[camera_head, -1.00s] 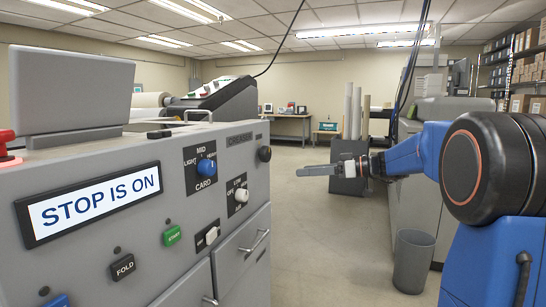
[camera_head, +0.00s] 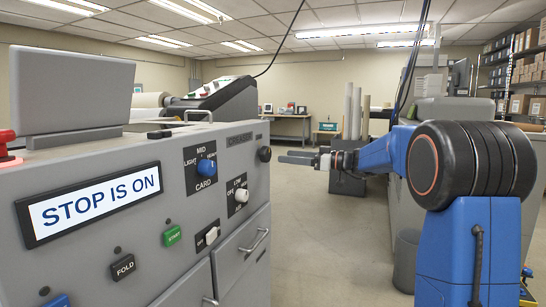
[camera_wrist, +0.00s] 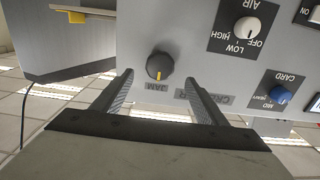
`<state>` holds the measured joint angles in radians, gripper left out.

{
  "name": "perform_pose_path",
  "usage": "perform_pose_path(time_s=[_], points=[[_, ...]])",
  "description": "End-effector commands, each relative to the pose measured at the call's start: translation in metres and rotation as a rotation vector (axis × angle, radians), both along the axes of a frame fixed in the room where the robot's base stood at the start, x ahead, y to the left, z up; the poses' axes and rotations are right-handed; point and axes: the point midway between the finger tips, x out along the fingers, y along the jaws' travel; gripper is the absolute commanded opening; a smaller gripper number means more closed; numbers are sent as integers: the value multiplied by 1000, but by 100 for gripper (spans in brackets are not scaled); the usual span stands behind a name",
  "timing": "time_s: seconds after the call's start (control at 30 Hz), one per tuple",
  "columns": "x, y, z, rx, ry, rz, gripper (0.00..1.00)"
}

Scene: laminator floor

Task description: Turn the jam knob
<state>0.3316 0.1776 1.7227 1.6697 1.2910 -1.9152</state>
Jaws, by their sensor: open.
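The jam knob (camera_head: 264,154) is a round black knob at the right end of the grey creaser machine's front panel. In the wrist view the jam knob (camera_wrist: 160,66) is dark with a yellow pointer line, above a label reading JAM that appears upside down. My gripper (camera_head: 283,157) is open and empty, in the open space to the right of the panel in the head view. In the wrist view its two fingers (camera_wrist: 158,85) reach up on either side below the knob, apart from it as far as I can tell.
A white air knob (camera_head: 241,195) and a blue card knob (camera_head: 206,167) sit on the same panel, left of the jam knob. A sign (camera_head: 88,204) reads STOP IS ON. A grey bin (camera_head: 406,260) stands at right. The floor between is clear.

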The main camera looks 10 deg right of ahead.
Motion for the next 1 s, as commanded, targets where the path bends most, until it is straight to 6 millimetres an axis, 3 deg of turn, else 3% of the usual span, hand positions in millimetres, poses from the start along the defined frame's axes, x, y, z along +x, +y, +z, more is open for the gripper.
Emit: perform_pose_path(time_s=[0.2,0.4,0.87,1.0], points=[[23,32,0,1,1,2,66],[37,51,-1,1,1,2,66],[43,59,0,1,1,-1,66],[43,59,0,1,1,-1,35]])
